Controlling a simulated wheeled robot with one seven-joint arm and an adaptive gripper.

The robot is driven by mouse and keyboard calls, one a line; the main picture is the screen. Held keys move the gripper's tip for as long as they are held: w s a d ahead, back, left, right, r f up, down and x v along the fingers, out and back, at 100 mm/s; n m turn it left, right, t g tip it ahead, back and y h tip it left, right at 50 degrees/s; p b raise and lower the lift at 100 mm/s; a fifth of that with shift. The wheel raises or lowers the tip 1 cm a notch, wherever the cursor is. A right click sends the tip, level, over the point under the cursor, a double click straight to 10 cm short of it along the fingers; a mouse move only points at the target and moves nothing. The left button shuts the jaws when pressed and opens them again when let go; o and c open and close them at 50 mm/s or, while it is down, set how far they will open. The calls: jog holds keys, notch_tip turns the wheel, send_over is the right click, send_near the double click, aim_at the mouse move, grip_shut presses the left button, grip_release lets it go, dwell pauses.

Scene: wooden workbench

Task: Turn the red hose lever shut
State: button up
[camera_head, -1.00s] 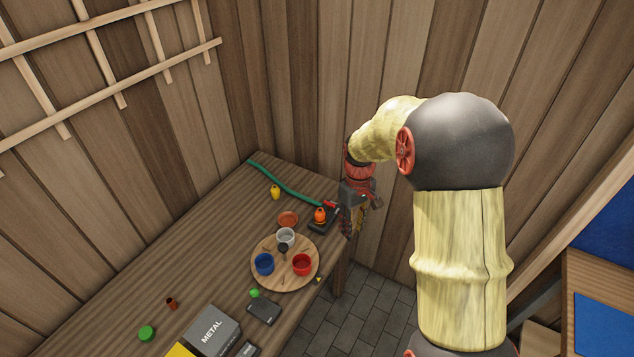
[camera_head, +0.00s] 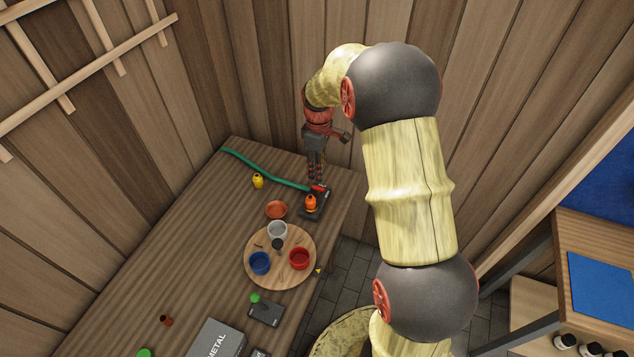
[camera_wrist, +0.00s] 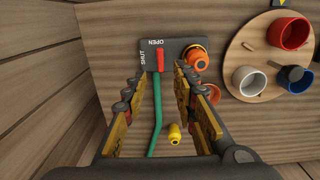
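The red lever (camera_head: 319,188) sits on a dark plate (camera_head: 323,202) at the table's far right corner. In the wrist view the lever (camera_wrist: 160,59) points toward the word OPEN; SHUT is printed to its left on the plate (camera_wrist: 174,44). A green hose (camera_head: 268,177) runs from the plate's lever end; it also shows in the wrist view (camera_wrist: 157,115). My gripper (camera_head: 316,180) points down over the lever. In the wrist view my gripper (camera_wrist: 158,76) is open, with the lever between and just beyond its fingertips. I cannot tell whether they touch it.
An orange knobbed piece (camera_wrist: 196,58) stands on the plate close to the right finger. A yellow piece (camera_head: 258,181) stands by the hose. A round wooden board (camera_head: 280,278) with cups is nearer me. A wooden wall (camera_head: 270,80) rises behind the table.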

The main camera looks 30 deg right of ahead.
aim_at(318, 187)
notch_tip(318, 187, down, 8)
jog(key=shift+s+r+b, duration=0.1)
jog(key=shift+b, duration=0.95)
jog(key=c, duration=0.3)
jog(key=c, duration=0.4)
grip_shut()
